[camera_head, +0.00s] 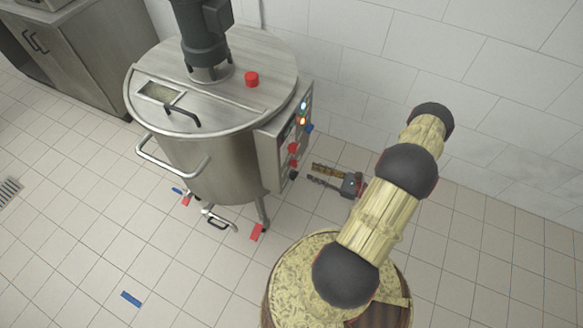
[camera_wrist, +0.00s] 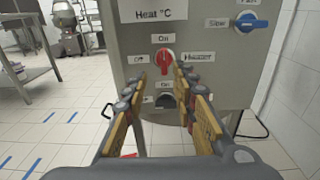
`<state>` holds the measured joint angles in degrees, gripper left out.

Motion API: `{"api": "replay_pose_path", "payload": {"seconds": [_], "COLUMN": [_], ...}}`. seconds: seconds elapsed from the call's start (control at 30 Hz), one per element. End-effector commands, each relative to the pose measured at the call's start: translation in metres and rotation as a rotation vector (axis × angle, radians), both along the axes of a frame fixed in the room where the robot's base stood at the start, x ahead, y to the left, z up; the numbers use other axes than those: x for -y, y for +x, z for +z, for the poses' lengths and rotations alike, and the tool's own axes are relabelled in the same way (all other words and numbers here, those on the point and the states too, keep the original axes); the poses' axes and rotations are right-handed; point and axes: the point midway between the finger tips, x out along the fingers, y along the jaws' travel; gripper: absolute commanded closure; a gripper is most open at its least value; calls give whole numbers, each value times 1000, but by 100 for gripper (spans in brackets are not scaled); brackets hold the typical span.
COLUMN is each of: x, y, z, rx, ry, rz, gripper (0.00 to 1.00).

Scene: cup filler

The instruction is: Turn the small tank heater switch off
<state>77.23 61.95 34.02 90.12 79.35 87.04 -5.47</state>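The small steel tank (camera_head: 215,165) stands by the wall in the head view, with a grey control box (camera_head: 272,150) on its right side. In the wrist view the box's panel (camera_wrist: 200,42) faces me. A red heater switch (camera_wrist: 165,60) sits there, with "On" above, "Off" to its left and "Heater" to its right. Its handle stands nearly upright, towards "On". My gripper (camera_wrist: 159,77) is open and empty; its fingertips are just below the switch, one to each side. In the head view my gripper (camera_head: 316,174) points left at the box.
A blue knob (camera_wrist: 250,22) is at the panel's upper right. Another control (camera_wrist: 166,100) below the heater switch is partly hidden between my fingers. The tiled wall (camera_head: 440,60) is close behind my arm. Tiled floor (camera_head: 70,230) is open at the left.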

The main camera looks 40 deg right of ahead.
Motion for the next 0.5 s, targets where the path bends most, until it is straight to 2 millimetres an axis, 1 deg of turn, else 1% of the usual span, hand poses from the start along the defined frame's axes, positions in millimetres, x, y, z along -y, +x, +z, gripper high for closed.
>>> {"api": "replay_pose_path", "payload": {"seconds": [0.07, 0.17, 0.5], "x": [5, 1, -19], "y": [4, 10, 55], "z": [6, 9, 8], "rx": [24, 36, 33], "ry": [5, 5, 4], "rz": [-25, -22, -17], "gripper": [73, 73, 73]}}
